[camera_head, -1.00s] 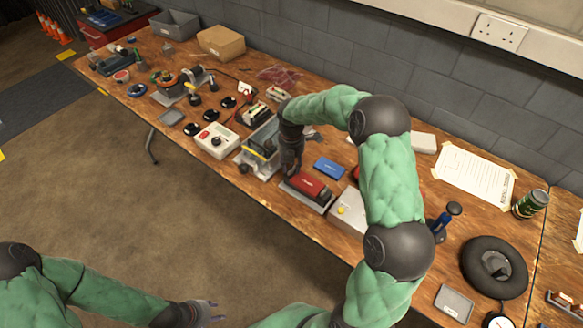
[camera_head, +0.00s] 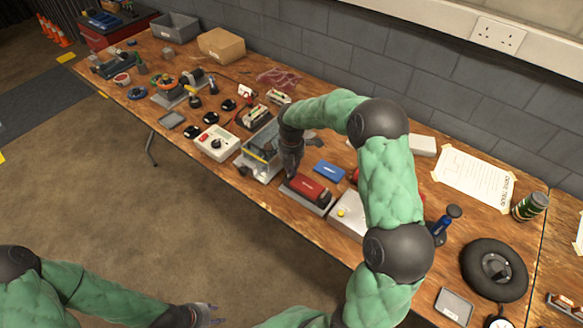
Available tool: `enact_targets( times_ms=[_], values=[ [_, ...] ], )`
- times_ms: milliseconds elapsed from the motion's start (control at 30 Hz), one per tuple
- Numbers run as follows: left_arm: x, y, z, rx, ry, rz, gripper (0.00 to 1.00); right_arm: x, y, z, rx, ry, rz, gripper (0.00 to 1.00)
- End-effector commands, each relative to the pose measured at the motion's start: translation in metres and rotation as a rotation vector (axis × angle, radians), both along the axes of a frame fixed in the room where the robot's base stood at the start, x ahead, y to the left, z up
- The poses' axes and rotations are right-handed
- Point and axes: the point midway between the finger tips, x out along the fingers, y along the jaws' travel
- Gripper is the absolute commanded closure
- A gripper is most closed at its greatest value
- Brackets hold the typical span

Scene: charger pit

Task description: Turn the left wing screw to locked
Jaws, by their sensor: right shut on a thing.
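A red block-shaped unit (camera_head: 312,187) sits in a grey tray (camera_head: 318,207) near the front edge of the bench. My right gripper (camera_head: 290,174) points down at the left end of the unit, beside the grey open housing (camera_head: 256,166). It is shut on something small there. I take this to be the left wing screw, but the fingers hide it and its angle cannot be read. My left gripper (camera_head: 213,313) is low in the picture, away from the bench, with its fingers apart and empty.
A white control box (camera_head: 216,142) stands left of the housing, and a pale box with a yellow button (camera_head: 346,215) stands right of the unit. A blue block (camera_head: 329,170) lies behind it. My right arm covers part of the bench. The floor in front is clear.

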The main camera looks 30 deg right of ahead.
Motion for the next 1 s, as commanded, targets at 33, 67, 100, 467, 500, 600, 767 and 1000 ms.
enact_targets(
  times_ms=[33, 67, 100, 467, 500, 600, 767, 1000],
  values=[
    [0.0, 0.0, 0.003, 0.0, 0.0, 0.0, 0.6, 0.0, 0.0, 0.001, 0.0, 0.0, -0.018, 1.0],
    [0.0, 0.0, 0.004, 0.0, 0.0, 0.0, 0.6, 0.0, 0.0, 0.002, 0.0, 0.0, -0.034, 1.0],
    [0.0, 0.0, 0.006, 0.0, 0.0, 0.0, 0.6, 0.0, 0.0, 0.002, 0.0, 0.0, -0.055, 1.0],
    [0.0, 0.0, 0.026, 0.0, 0.0, 0.0, 0.6, -0.001, -0.002, 0.002, 0.0, 0.001, -0.358, 1.0],
    [0.0, 0.0, 0.028, 0.0, 0.0, 0.0, 0.6, -0.002, -0.002, 0.002, 0.0, 0.001, -0.396, 1.0],
    [0.0, 0.0, 0.032, 0.0, 0.0, 0.0, 0.6, -0.002, -0.002, 0.002, 0.0, 0.001, -0.491, 1.0],
    [0.0, 0.0, 0.037, 0.0, 0.0, 0.0, 0.6, -0.002, -0.002, 0.002, 0.0, -0.001, -0.643, 1.0],
    [0.0, 0.0, 0.043, 0.0, 0.0, 0.0, 0.6, -0.003, -0.002, 0.001, 0.0, 0.0, -0.872, 1.0]
  ],
)
